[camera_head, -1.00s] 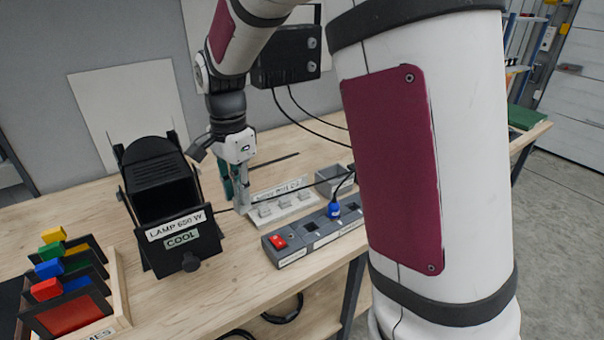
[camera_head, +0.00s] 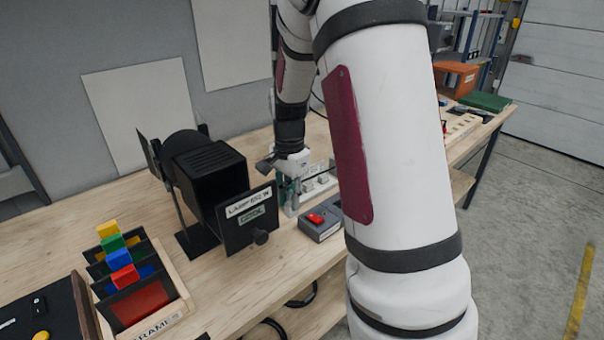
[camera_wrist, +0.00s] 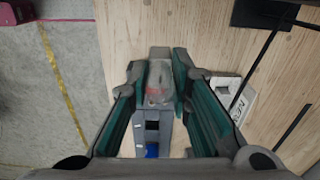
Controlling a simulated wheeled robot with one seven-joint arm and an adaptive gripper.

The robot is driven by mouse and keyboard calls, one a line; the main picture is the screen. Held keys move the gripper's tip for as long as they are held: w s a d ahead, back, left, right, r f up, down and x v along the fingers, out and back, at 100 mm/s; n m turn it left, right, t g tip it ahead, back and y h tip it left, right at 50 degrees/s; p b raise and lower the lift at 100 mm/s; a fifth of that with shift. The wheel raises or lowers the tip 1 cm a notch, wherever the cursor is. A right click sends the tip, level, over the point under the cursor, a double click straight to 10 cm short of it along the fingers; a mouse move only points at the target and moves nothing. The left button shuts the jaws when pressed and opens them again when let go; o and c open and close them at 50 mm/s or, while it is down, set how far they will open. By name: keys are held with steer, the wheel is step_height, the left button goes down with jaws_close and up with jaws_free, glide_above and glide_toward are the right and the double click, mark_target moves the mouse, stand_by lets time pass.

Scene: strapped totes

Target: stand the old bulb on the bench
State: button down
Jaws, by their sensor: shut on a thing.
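My gripper (camera_wrist: 163,80) points down over the bench (camera_wrist: 205,25) and is shut on the old bulb (camera_wrist: 157,88). The bulb is a greyish, glassy piece with a reddish mark, between the green-sided fingers in the wrist view. In the head view my gripper (camera_head: 288,195) is small, just right of the lamp housing (camera_head: 232,178), and the bulb cannot be made out there. The height of the bulb above the bench is hard to tell.
The black lamp housing is labelled "LAMP 650 W" and "COOL". A power strip (camera_head: 322,229) with a red switch lies right of it and shows below the bulb in the wrist view (camera_wrist: 140,128). A labelled white holder (camera_wrist: 236,98) is close by. A frames rack (camera_head: 170,322) stands front left.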

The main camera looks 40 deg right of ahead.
step_height(320, 180, down, 10)
steer(key=shift+r+p, duration=0.1)
steer(key=shift+p, duration=0.45)
steer(key=c, duration=1.5)
jaws_free()
steer(key=shift+o, duration=0.2)
step_height(320, 180, up, 12)
steer(key=shift+s+b, duration=0.1)
steer(key=shift+b, duration=0.65)
